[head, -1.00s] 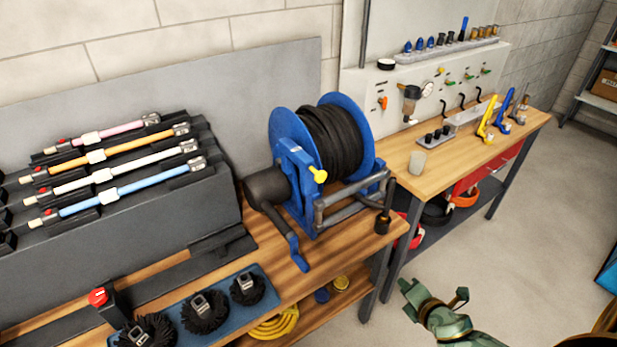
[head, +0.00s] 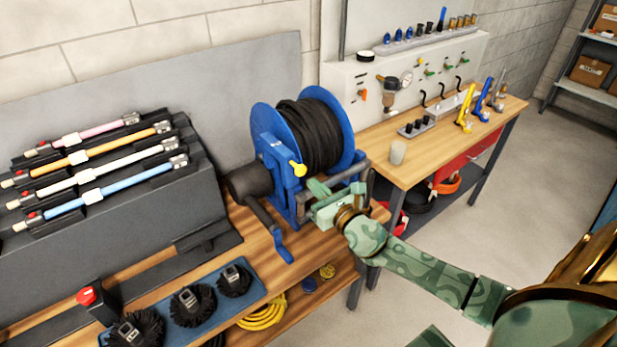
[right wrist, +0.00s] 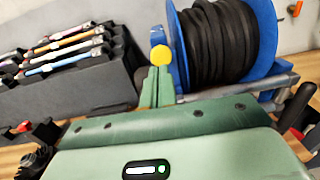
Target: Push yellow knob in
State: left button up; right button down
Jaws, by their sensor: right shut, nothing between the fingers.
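The yellow knob (head: 299,169) sticks out from the blue frame of the hose reel (head: 266,150). In the right wrist view the yellow knob (right wrist: 161,56) shows just beyond the fingertips, near the blue reel flange. My right gripper (head: 314,187) is shut and empty, a little right of and below the knob in the head view. In the right wrist view its green fingers (right wrist: 157,76) point at the knob. I cannot tell whether they touch it. My left gripper is out of view.
A crank handle (head: 283,248) hangs at the reel's lower left. Grey pipe bars (head: 352,172) lie behind my right gripper. Round black brushes (head: 187,304) sit on a blue mat in front. A rack of coloured wands (head: 110,190) stands at left.

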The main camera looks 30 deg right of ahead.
aim_at(301, 171)
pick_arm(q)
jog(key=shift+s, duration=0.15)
pick_arm(e)
jog(key=shift+w, duration=1.85)
jog(key=shift+w+a+b, duration=0.15)
jog(key=shift+w+b, duration=0.25)
jog(key=shift+w, duration=0.75)
jog(key=shift+r, duration=0.1)
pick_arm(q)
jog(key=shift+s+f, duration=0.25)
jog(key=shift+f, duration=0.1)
